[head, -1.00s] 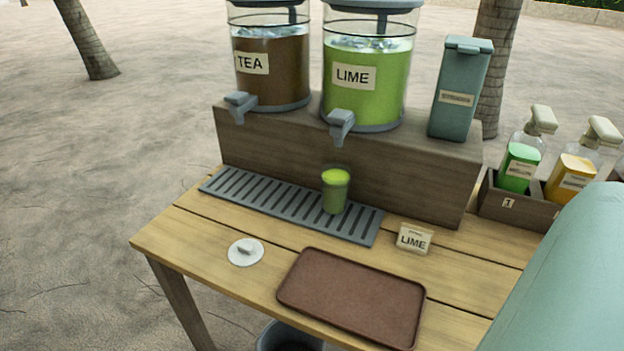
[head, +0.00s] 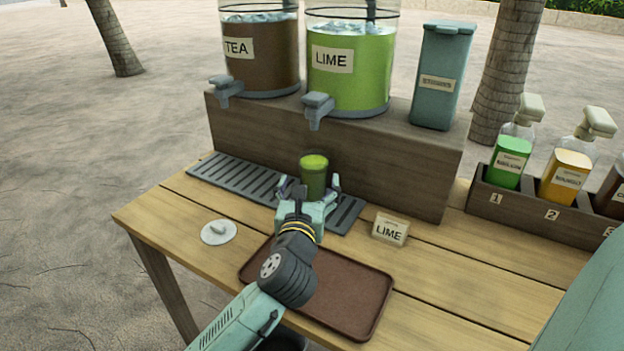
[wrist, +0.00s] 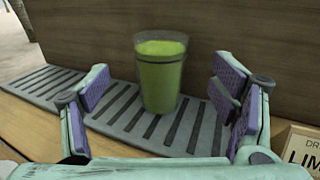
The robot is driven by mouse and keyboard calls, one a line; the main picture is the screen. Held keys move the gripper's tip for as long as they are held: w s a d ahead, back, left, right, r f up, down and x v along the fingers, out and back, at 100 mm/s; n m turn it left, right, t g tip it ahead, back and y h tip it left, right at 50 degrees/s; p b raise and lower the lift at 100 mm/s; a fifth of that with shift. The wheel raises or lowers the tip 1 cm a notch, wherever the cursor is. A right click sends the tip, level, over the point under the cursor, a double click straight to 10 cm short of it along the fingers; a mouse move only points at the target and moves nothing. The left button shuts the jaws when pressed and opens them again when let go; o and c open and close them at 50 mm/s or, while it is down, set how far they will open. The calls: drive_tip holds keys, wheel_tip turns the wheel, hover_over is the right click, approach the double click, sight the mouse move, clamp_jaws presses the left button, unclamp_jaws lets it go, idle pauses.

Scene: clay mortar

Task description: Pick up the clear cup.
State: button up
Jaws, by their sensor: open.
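The clear cup (head: 314,177) holds green liquid and stands upright on the grey slatted drip tray (head: 237,178), in front of the wooden riser. My gripper (head: 308,187) is open, with a finger on either side of the cup in the head view. In the wrist view the cup (wrist: 160,75) stands ahead, between and a little beyond the open fingers (wrist: 160,95). A clear gap shows on each side, so neither finger touches it. The cup's lower front is hidden by my gripper in the head view.
The lime dispenser (head: 350,75) and its tap (head: 318,108) are above and behind the cup. A LIME card (head: 390,229) stands close on the right. A brown tray (head: 350,298) lies under my arm. A white lid (head: 218,232) lies to the left.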

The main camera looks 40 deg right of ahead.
sight(316, 155)
drive_tip(key=p+x, duration=0.3)
drive_tip(key=x, duration=0.5)
drive_tip(key=shift+w+d+r, duration=0.1)
drive_tip(key=shift+w+d, duration=0.15)
drive_tip(key=shift+d, duration=0.05)
drive_tip(key=shift+c, duration=0.4)
clamp_jaws()
idle(0.4)
